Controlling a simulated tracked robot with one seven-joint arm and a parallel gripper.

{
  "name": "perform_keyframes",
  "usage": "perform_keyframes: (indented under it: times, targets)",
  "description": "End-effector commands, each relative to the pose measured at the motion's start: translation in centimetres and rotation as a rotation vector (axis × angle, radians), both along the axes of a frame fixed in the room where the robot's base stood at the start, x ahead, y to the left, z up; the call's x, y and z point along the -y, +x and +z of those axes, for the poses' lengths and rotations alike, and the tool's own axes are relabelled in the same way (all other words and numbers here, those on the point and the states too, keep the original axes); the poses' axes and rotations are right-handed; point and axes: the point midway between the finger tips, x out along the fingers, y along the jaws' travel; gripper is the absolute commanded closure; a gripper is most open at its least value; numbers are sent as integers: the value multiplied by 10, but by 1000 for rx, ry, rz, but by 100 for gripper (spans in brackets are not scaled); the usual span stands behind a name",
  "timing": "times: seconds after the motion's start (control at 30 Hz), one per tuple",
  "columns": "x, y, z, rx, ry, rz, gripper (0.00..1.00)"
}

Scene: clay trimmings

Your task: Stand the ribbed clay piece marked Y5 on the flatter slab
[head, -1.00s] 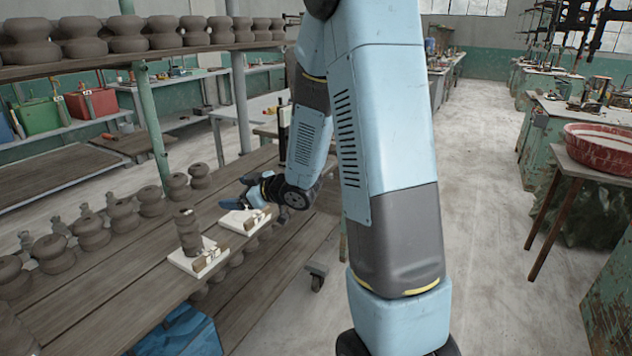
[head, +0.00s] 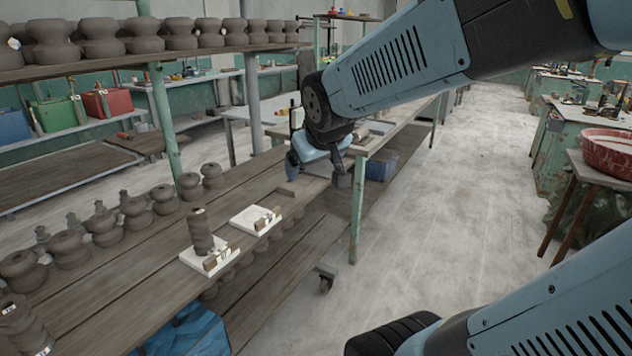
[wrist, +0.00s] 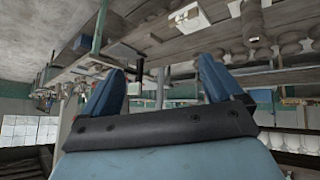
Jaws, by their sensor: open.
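A dark, ribbed clay column (head: 201,232) stands upright on the nearer white slab (head: 190,258) on the lower plank shelf. A second white slab (head: 243,222), beside it to the right and farther back, has no column on it. Both slabs have small brown blocks and pale tags at their front edges. I cannot read a Y5 mark or tell which slab is flatter. My gripper (head: 317,174) is open and empty, above the shelf's far end, apart from both slabs. Its two blue fingers spread wide in the wrist view (wrist: 163,90).
Rounded clay pots (head: 135,208) line the back of the shelf. A tagged clay piece (head: 22,325) stands at the lower left. More pots fill the upper shelf (head: 120,60). A small brown block (head: 290,189) lies below my gripper. Green posts (head: 357,205) bound the shelving.

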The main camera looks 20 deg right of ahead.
Motion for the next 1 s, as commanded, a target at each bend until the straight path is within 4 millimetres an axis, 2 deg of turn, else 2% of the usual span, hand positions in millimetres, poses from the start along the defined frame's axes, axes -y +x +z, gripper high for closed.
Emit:
perform_keyframes:
  times: [0.1,0.2,0.33,0.4,0.53,1.0]
  targets:
    - [-8,-43,8,-65,60,-34,7]
    - [-16,-74,11,-121,107,-49,7]
    - [-24,-101,12,-174,151,-55,7]
    - [-20,-110,12,-189,166,-55,7]
    - [-21,-115,12,-203,173,-55,7]
    - [-21,-115,12,-203,173,-55,7]
